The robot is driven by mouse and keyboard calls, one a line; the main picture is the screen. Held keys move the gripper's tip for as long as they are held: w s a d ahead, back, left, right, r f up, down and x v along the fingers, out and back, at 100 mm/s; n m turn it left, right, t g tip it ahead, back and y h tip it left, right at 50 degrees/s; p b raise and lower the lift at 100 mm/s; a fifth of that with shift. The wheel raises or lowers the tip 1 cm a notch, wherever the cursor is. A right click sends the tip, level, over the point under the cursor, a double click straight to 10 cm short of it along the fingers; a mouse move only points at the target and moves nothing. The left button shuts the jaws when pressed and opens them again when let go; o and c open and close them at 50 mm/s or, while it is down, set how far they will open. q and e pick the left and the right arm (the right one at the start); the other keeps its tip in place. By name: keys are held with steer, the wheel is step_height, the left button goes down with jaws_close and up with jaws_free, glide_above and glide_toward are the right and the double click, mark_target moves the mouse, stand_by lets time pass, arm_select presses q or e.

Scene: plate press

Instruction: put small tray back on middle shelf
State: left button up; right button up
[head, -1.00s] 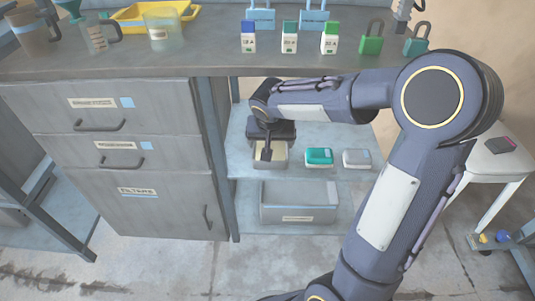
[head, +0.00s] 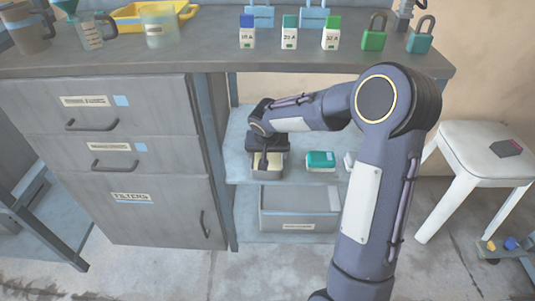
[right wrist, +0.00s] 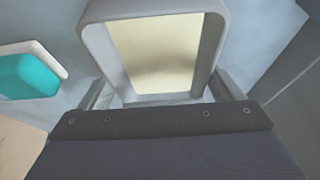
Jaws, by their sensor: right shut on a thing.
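The small tray (head: 267,174) is pale grey with a cream inside. In the head view it is at the left front part of the middle shelf (head: 238,165), below the worktop. My right gripper (head: 267,152) reaches in from the right and is shut on the tray. In the right wrist view the tray (right wrist: 206,50) lies ahead, with a finger at each side of its near end. I cannot tell whether its base touches the shelf. My left gripper is not in view.
A teal-lidded box (head: 320,160) stands right of the tray; a pale box (head: 349,161) beyond it is partly hidden by my arm. A grey bin (head: 300,222) sits on the lower shelf. A drawer cabinet (head: 115,160) borders the shelves on the left. A white stool (head: 480,145) stands right.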

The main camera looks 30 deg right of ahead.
steer(key=shift+f, duration=0.2)
steer(key=o, duration=1.1)
steer(key=shift+r, duration=0.1)
